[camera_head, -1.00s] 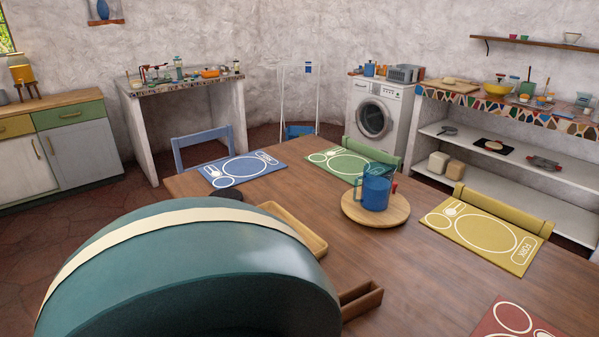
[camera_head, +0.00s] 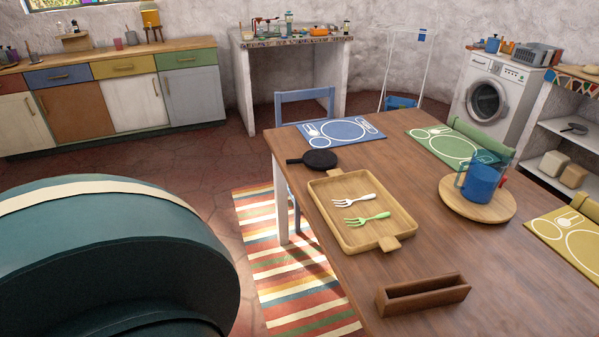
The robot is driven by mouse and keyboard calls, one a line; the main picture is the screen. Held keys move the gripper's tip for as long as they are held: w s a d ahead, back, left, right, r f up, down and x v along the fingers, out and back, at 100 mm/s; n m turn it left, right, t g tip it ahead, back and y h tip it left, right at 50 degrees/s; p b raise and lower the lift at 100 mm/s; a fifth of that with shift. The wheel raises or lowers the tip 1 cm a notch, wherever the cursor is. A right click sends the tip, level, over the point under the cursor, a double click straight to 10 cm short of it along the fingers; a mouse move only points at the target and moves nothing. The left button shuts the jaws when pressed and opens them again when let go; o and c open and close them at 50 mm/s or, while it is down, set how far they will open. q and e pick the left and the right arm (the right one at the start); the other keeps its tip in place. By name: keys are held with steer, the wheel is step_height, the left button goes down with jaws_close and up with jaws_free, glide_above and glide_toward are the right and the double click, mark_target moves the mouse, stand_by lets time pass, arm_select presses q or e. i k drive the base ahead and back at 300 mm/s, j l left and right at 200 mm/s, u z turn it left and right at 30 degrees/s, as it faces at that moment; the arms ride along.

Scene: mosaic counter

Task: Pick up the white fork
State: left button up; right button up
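A white fork (camera_head: 353,200) lies in a wooden tray (camera_head: 334,229) on the dining table. A green fork (camera_head: 368,218) lies just in front of it in the same tray, apart from it. Both forks lie flat with tines to the left. Neither of my grippers shows in the head view. A large teal and cream rounded shape, whose identity I cannot tell, fills the lower left of the view.
A black pan (camera_head: 320,159) lies behind the tray. A narrow wooden box (camera_head: 424,295) stands in front, on the table (camera_head: 352,270). A blue pitcher (camera_head: 480,184) stands on a round board (camera_head: 451,203) to the right. A striped rug (camera_head: 277,262) lies left of the table.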

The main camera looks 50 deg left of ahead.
mark_target(373, 196)
steer(key=k+l+u, duration=0.1)
steer(key=u, duration=0.25)
steer(key=k+u, duration=0.1)
steer(key=u, duration=0.3)
steer(key=k+l+u, duration=0.1)
steer(key=u, duration=0.25)
steer(key=i, duration=0.3)
